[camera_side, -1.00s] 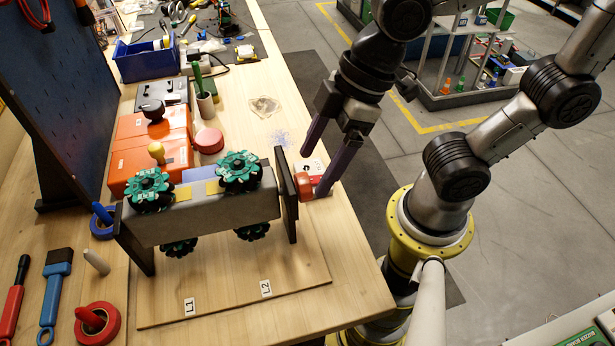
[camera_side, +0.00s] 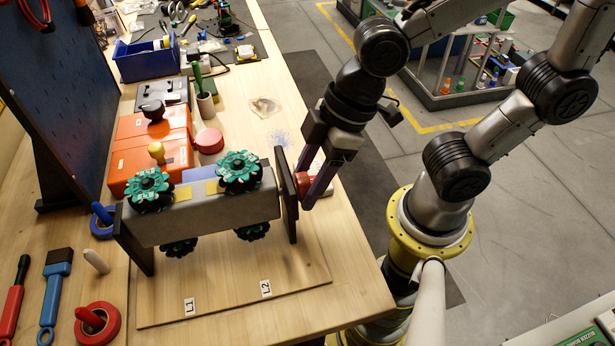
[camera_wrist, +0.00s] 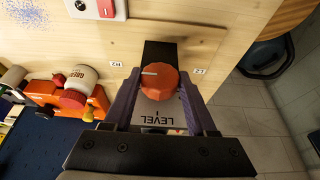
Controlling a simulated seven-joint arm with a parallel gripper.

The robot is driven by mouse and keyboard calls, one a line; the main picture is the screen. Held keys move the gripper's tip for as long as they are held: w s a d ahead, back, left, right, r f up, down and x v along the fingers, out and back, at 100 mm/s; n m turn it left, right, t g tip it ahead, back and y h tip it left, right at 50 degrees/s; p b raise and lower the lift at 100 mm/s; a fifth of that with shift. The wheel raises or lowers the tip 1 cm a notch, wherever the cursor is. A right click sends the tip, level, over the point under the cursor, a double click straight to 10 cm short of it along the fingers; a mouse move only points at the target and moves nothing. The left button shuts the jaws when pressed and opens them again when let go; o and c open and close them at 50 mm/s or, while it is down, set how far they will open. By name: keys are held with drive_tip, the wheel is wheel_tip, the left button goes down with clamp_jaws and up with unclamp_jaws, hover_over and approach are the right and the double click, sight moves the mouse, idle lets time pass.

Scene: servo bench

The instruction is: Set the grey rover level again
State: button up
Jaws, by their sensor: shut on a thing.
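The grey rover (camera_side: 200,216) is held between two dark end plates (camera_side: 284,196) on a wooden base. It is rolled onto its side, two green wheels (camera_side: 240,170) facing up on top and two below. A red knob (camera_side: 304,182) sits on the outer face of the right plate. In the wrist view, the knob (camera_wrist: 158,84) lies between my gripper's purple fingers, its white pointer line aimed left. The LEVEL mark (camera_wrist: 157,119) is below the knob, about a quarter turn from the pointer. My gripper (camera_wrist: 158,92) is shut on the knob.
The wooden base (camera_side: 235,285) carries labels L1 and L2. An orange box (camera_side: 140,160) with knobs stands behind the rover. A red tape roll (camera_side: 98,323), a blue brush (camera_side: 55,290) and a screwdriver lie at the left. A white box with a red dial (camera_wrist: 96,8) is beyond the knob.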

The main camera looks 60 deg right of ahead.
clamp_jaws()
idle(1.2)
drive_tip(key=o, duration=0.9)
unclamp_jaws()
drive_tip(key=shift+o, duration=0.2)
drive_tip(key=shift+r, duration=0.1)
drive_tip(key=v, duration=1.3)
drive_tip(key=shift+r, duration=0.35)
drive_tip(key=shift+s+d, duration=0.1)
